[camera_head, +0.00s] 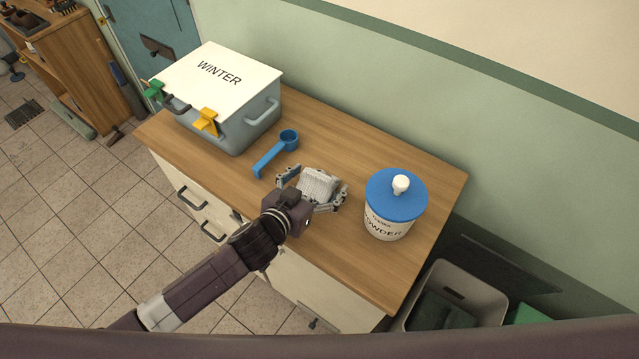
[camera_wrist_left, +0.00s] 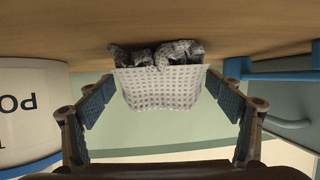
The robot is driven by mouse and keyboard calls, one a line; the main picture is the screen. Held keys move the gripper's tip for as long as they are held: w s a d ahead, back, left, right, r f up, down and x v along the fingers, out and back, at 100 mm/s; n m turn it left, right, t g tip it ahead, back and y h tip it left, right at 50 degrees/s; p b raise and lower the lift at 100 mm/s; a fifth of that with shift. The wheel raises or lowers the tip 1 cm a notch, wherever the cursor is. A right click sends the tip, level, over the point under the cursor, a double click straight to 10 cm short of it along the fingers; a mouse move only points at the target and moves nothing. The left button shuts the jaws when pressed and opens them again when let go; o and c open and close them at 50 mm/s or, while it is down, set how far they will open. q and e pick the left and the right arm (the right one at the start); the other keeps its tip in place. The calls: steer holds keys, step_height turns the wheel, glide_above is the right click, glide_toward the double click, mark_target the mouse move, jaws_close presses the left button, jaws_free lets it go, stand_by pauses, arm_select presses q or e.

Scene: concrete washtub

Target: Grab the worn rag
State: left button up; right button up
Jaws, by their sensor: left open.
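The worn rag (camera_head: 319,182) is a pale, patterned cloth on the wooden counter, partly hidden in the head view by my left gripper (camera_head: 313,190). In the left wrist view the rag (camera_wrist_left: 160,88) shows a flat dotted face and a crumpled grey part against the counter top. My left gripper is open, with one finger on each side of the rag. My right gripper is in neither view.
A blue scoop (camera_head: 277,153) lies left of the rag. A powder tub (camera_head: 388,225) with a blue lid (camera_head: 385,203) stands right of it. A grey box marked WINTER (camera_head: 247,128) fills the counter's left end. A grey bin (camera_head: 487,297) stands below, past the right edge.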

arm_select(q)
steer(key=shift+c, duration=0.4)
steer(key=c, duration=1.1)
